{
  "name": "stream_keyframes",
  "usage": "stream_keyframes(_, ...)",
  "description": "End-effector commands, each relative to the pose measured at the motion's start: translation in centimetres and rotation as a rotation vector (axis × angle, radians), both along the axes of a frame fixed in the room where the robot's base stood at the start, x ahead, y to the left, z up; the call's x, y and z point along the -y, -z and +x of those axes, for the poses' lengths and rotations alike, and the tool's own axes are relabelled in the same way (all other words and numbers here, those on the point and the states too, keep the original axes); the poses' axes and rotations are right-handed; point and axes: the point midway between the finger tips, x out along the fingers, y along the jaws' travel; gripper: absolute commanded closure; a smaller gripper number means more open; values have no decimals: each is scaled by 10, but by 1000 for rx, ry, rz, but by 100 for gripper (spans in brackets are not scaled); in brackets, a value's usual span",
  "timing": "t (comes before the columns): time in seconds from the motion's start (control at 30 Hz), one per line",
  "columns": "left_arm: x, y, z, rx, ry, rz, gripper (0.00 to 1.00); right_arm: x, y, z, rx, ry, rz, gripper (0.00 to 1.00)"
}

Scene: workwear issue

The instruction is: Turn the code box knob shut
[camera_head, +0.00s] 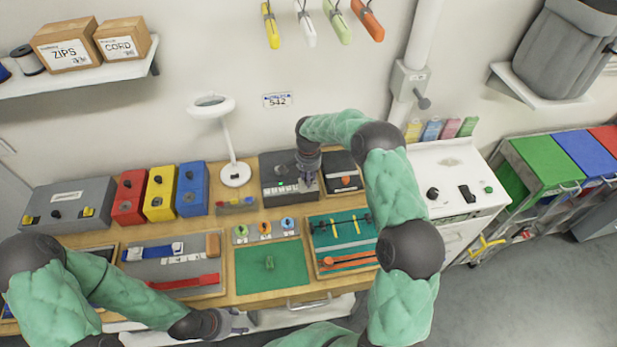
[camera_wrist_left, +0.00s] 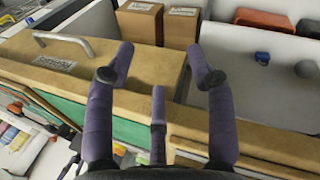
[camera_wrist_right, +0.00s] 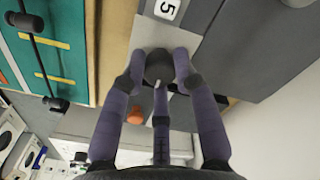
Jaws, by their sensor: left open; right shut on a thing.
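The code box looks to be the dark grey box (camera_head: 270,172) at the back of the bench; its dark side also shows in the right wrist view (camera_wrist_right: 245,50). My right gripper (camera_head: 308,178) reaches down onto its right part. In the right wrist view my right gripper (camera_wrist_right: 158,70) is shut on a round black knob (camera_wrist_right: 159,64), beside a light plate with a "5" label (camera_wrist_right: 167,8). The fingers hide part of the knob, so its exact angle is unclear. My left gripper (camera_head: 238,322) is open and empty near the bench's front edge; it also shows in the left wrist view (camera_wrist_left: 160,75).
A green mat (camera_head: 270,270) and a tool tray (camera_head: 343,240) lie in front.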

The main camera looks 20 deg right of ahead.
Motion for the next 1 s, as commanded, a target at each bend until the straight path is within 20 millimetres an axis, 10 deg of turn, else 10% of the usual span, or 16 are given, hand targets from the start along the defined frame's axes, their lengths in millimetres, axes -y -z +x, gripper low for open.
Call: stream_keyframes(1.0, 0, 22, 0, 0, 0, 0, 45, 0, 0, 1, 2, -706, -1, 100)
